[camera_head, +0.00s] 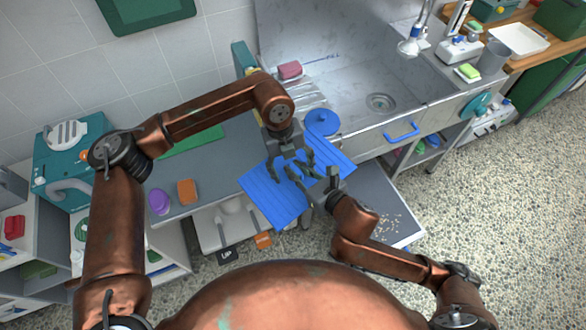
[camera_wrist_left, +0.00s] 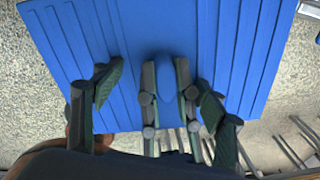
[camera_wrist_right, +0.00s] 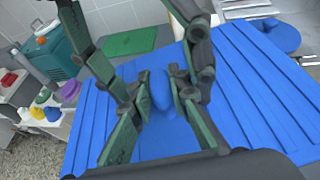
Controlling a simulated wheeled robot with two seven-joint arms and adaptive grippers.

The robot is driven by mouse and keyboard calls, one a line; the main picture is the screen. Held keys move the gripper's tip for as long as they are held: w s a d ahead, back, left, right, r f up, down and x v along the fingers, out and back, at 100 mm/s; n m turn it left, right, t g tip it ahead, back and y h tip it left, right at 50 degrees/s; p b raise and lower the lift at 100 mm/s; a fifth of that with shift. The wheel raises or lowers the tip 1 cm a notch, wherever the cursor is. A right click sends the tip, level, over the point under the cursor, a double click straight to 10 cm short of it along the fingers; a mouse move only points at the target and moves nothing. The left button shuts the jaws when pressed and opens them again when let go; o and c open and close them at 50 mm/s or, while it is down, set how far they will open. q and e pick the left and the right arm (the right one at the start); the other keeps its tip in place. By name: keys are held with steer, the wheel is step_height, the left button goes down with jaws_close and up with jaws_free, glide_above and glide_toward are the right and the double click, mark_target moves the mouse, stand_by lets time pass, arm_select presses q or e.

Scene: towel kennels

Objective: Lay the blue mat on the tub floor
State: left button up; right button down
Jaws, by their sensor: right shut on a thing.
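The blue ribbed mat (camera_head: 268,198) is held in the air in front of the tub, tilted, over the counter's right end. A raised blue grip (camera_wrist_right: 160,90) stands at its middle. My right gripper (camera_head: 304,188) is shut on this grip. The mat hides part of the tub's front.
A blue round piece (camera_head: 322,121) is at the tub's front left, close to the mat. A pink block (camera_head: 289,70) sits on the tub's left edge. A tap (camera_head: 410,45) rises at the back right. Purple (camera_head: 159,201) and orange (camera_head: 187,191) items stand on the counter.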

arm_select(q)
steer(key=shift+a+f, duration=0.25)
steer(key=shift+f, duration=0.1)
steer(key=c, duration=0.7)
arm_select(e)
steer(key=shift+r, duration=0.6)
arm_select(q)
steer(key=o, duration=2.1)
steer(key=shift+d+r, duration=0.15)
steer(key=shift+r, duration=0.05)
arm_select(e)
steer(key=shift+f, duration=0.3)
arm_select(q)
steer(key=shift+o, duration=0.2)
step_height(320, 180, up, 12)
steer(key=a, duration=0.2)
steer(key=shift+w, duration=0.35)
